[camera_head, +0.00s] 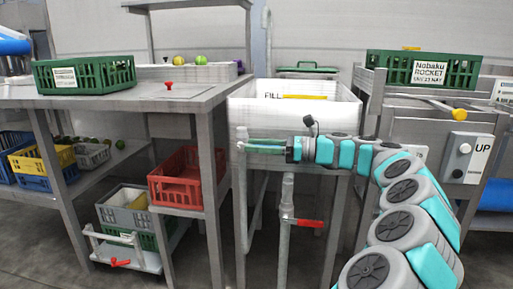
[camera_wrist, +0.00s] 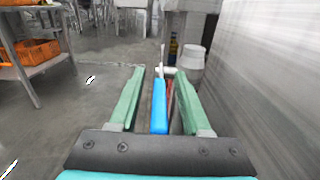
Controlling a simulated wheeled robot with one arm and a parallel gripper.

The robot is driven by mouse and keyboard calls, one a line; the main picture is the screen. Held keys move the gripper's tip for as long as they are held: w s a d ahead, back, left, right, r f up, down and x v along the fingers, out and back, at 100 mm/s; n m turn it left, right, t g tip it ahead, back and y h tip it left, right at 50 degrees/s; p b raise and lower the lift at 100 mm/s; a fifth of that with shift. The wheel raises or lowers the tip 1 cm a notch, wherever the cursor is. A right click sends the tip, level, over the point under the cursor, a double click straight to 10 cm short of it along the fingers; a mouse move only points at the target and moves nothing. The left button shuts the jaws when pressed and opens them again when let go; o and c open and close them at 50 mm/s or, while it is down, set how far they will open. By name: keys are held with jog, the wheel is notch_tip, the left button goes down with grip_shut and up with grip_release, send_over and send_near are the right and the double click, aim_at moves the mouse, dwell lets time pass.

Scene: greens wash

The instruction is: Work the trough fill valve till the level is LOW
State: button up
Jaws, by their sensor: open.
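My gripper (camera_head: 262,146) is in front of the trough's front wall, pointing left. In the wrist view my gripper (camera_wrist: 157,95) is open. A blue lever handle (camera_wrist: 160,105) lies lengthwise between its two green fingers, with a gap on each side. In the head view the blue lever is hidden by the fingers. An upright grey pipe (camera_head: 241,185) stands just left of the fingertips. The water level cannot be seen.
A red-handled valve (camera_head: 305,222) sits on a pipe below the trough. A steel table (camera_head: 130,97) with a green crate (camera_head: 85,75) is at left. A panel marked UP (camera_head: 467,157) is at right. In the wrist view open floor (camera_wrist: 85,95) lies left.

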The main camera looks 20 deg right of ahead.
jog(key=shift+c, duration=0.2)
grip_shut()
dwell(1.3)
